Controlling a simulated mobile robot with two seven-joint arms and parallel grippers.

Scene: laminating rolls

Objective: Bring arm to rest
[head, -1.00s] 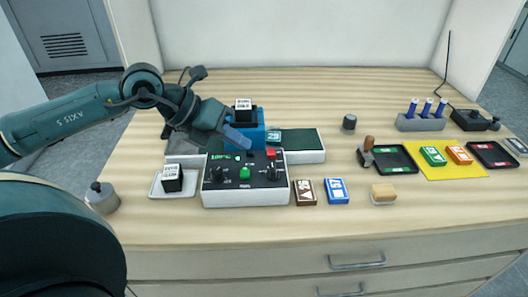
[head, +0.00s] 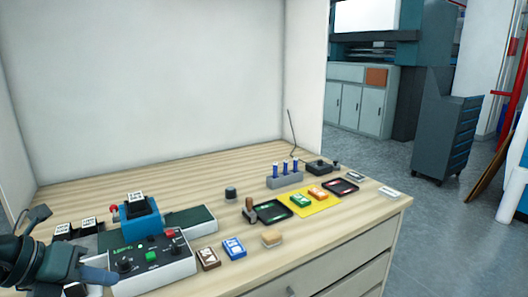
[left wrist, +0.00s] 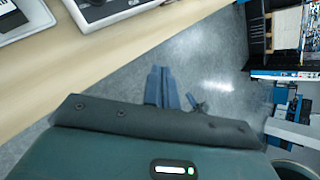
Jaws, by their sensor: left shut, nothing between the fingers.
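My left gripper (head: 100,276) is at the lower left of the head view, in front of the control box (head: 150,258). It holds nothing. In the left wrist view its fingers (left wrist: 160,86) are together, with grey floor behind them and the table edge to the left. The blue machine (head: 140,222) with a black-and-white labelled block (head: 137,201) on top stands behind the control box. My right gripper is in neither view.
A brown card pack (head: 208,259), a blue card pack (head: 234,248) and a tan block (head: 272,240) lie right of the control box. Black trays (head: 289,214), a yellow mat (head: 324,209) and a grey holder (head: 285,181) with blue sticks are farther right. Open floor (head: 440,225) lies beyond the table.

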